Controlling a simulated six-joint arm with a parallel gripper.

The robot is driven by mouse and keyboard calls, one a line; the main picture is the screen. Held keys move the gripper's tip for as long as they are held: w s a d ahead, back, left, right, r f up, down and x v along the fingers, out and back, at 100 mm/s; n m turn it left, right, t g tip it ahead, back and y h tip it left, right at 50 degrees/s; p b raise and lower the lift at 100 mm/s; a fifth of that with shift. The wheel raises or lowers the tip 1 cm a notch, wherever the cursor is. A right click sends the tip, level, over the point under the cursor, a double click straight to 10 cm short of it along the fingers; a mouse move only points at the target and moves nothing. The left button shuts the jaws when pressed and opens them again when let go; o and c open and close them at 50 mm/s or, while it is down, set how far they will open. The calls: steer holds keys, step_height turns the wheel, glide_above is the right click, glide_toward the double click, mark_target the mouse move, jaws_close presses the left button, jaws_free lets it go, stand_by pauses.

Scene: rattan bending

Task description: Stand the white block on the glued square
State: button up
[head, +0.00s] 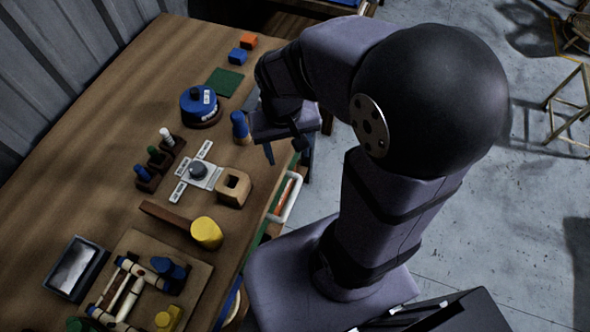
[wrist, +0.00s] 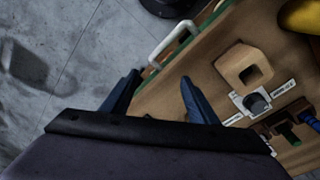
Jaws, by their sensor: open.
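My gripper (head: 289,153) is open beside the table's right edge in the head view. Its two dark blue fingers stand apart in the wrist view (wrist: 160,80), with nothing seen between them. I cannot pick out a separate white block with certainty; a white surface (head: 74,269) shows inside a dark blue tray (head: 57,287) at the lower left. I cannot tell which spot is the glued square. A flat green square (head: 225,82) lies toward the far end of the table, left of my gripper.
A blue-handled tool (head: 240,126) stands close left of my gripper. A wooden block with a square hole (head: 234,186), a yellow-headed mallet (head: 206,232) and a blue round container (head: 200,106) stand nearby. Orange (head: 248,42) and blue (head: 237,56) blocks sit at the far end.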

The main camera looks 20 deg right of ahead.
steer(key=s, duration=0.1)
steer(key=s+f+n, duration=0.1)
steer(key=s, duration=0.1)
steer(key=s+f+n, duration=0.1)
steer(key=s, duration=0.1)
steer(key=shift+s+a+g+y, duration=0.15)
steer(key=shift+a+g+y, duration=0.15)
steer(key=shift+y, duration=0.1)
steer(key=shift+r, duration=0.1)
